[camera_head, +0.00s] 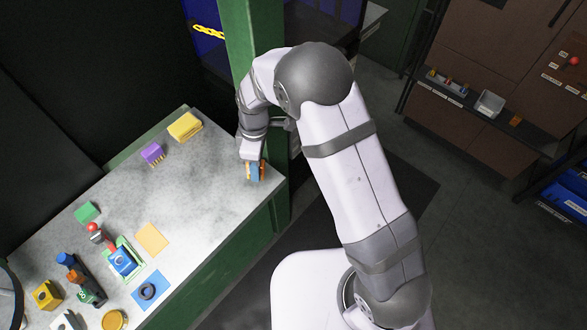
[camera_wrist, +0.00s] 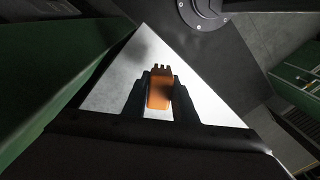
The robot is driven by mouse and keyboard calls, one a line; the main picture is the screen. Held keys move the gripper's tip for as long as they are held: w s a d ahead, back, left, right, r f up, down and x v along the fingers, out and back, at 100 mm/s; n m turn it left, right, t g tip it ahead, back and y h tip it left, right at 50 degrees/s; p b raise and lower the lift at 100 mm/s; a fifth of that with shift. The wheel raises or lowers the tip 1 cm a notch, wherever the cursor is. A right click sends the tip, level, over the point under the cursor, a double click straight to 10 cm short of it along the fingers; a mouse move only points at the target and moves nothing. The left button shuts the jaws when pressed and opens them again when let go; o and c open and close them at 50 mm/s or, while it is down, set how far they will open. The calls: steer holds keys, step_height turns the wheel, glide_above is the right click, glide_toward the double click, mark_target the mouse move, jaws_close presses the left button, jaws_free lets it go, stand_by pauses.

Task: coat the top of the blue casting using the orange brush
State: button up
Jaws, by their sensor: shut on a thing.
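My gripper (camera_head: 256,172) is at the right end of the grey table, low near its corner. It is shut on the orange brush (camera_wrist: 159,91), which sits between the two fingers in the wrist view with short prongs at its far end. In the head view only small parts of the brush show beside the fingers. A blue block-like piece, likely the blue casting (camera_head: 123,262), sits on a green and white base at the table's left part, well apart from my gripper. Its top detail is too small to read.
A purple brush-like block (camera_head: 152,153) and a yellow block (camera_head: 185,126) lie toward the back edge. A blue plate with a dark ring (camera_head: 150,291), a tan square (camera_head: 152,238) and several small parts crowd the left. The table's middle is clear. A green post (camera_head: 243,40) stands behind my gripper.

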steer(key=s+a+r+n+p, duration=0.1)
steer(key=s+a+n, duration=0.2)
steer(key=a, duration=0.8)
steer(key=s+a+r+n+p, duration=0.1)
steer(key=s+a+n, duration=0.2)
steer(key=a, duration=0.9)
steer(key=s+a+r+n, duration=0.1)
steer(key=s+a+n, duration=0.1)
steer(key=s+a, duration=0.4)
steer(key=s+a+r+n+t+p, duration=0.1)
steer(key=s+a+n, duration=0.2)
steer(key=s+a, duration=0.4)
steer(key=shift+s+a+r+h, duration=0.25)
steer(key=shift+s+r+h, duration=0.15)
steer(key=shift+s, duration=0.1)
step_height(320, 180, down, 3)
steer(key=b, duration=0.4)
steer(key=shift+f+b, duration=0.5)
steer(key=shift+b, duration=0.05)
